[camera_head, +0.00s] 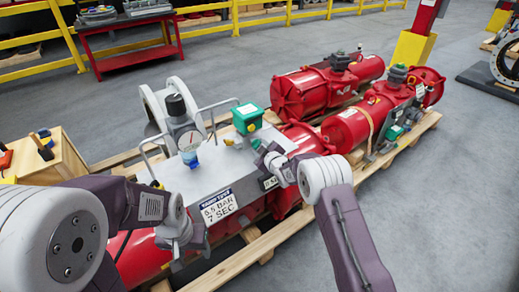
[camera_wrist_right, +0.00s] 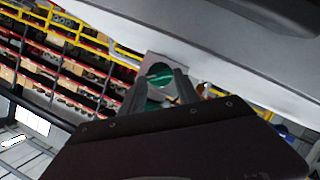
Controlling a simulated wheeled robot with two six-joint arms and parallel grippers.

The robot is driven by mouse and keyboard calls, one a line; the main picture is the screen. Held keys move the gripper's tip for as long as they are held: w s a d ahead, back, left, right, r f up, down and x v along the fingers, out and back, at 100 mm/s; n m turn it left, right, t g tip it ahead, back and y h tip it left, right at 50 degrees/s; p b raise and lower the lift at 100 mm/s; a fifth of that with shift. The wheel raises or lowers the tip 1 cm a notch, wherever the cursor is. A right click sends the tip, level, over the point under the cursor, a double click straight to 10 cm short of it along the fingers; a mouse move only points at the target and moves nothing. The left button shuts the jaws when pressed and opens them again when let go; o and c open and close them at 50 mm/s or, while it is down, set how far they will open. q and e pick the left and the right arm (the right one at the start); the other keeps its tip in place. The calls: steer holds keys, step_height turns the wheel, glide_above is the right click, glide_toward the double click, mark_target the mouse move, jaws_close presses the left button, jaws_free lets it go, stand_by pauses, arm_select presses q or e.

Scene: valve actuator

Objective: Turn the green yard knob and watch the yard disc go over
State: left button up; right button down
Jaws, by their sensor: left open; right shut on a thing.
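The green knob (camera_wrist_right: 161,71) shows in the right wrist view as a round green face beyond my fingertips, partly covered by them. My right gripper (camera_head: 264,150) is at the end of the grey housing (camera_head: 226,170) in the head view, shut on the green knob; it also shows in the right wrist view (camera_wrist_right: 166,80). The jaws cover much of the knob, so its angle is unclear. My left gripper (camera_head: 180,238) is open and empty at the housing's near left side. I cannot make out the yard disc for certain.
Red cylinders (camera_head: 345,128) lie on a wooden pallet (camera_head: 262,243). A wooden crate (camera_head: 48,158) is at left.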

steer(key=c, duration=0.9)
jaws_free()
steer(key=p+v, duration=0.1)
steer(key=v, duration=0.8)
steer(key=shift+c, duration=0.2)
